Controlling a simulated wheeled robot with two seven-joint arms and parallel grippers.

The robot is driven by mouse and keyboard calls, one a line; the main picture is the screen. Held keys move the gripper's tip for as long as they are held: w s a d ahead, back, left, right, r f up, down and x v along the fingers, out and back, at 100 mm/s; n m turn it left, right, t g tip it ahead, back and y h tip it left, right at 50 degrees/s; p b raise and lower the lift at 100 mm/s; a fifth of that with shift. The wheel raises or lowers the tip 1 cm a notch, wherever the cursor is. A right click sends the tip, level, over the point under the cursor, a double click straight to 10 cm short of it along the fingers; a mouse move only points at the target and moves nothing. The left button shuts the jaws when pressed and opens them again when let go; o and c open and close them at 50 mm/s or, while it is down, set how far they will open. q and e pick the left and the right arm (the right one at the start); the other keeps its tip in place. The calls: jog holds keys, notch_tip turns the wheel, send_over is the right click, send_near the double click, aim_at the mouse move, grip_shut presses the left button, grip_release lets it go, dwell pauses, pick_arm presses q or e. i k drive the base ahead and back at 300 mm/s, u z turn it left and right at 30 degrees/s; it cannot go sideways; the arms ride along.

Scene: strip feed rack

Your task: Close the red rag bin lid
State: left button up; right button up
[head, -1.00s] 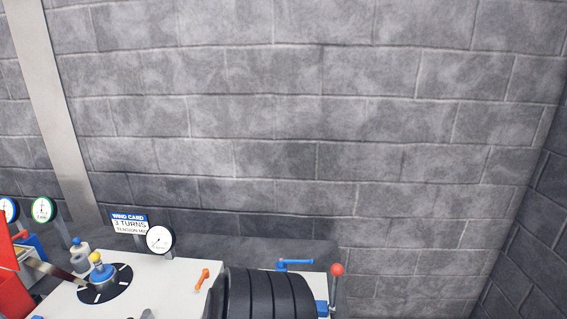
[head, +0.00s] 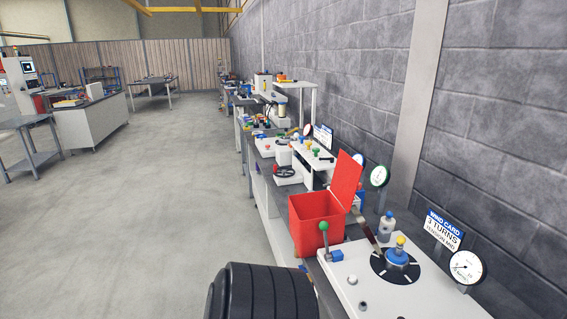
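The red rag bin (head: 314,232) stands on the long bench along the wall, right of the middle of the head view. Its red lid (head: 346,181) is open, standing up and tilted on the bin's right side. Neither of my grippers is in view. A black ribbed part at the bottom edge seems to be mine.
A white panel (head: 372,293) with a green-knobbed lever (head: 324,228), a black dial and a gauge (head: 466,267) is nearest. A brush-like tool (head: 369,233) lies near the bin. More equipment lines the bench behind. The floor (head: 150,225) at left is clear.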

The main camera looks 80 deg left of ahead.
aim_at(347, 172)
jog(key=u, duration=2.35)
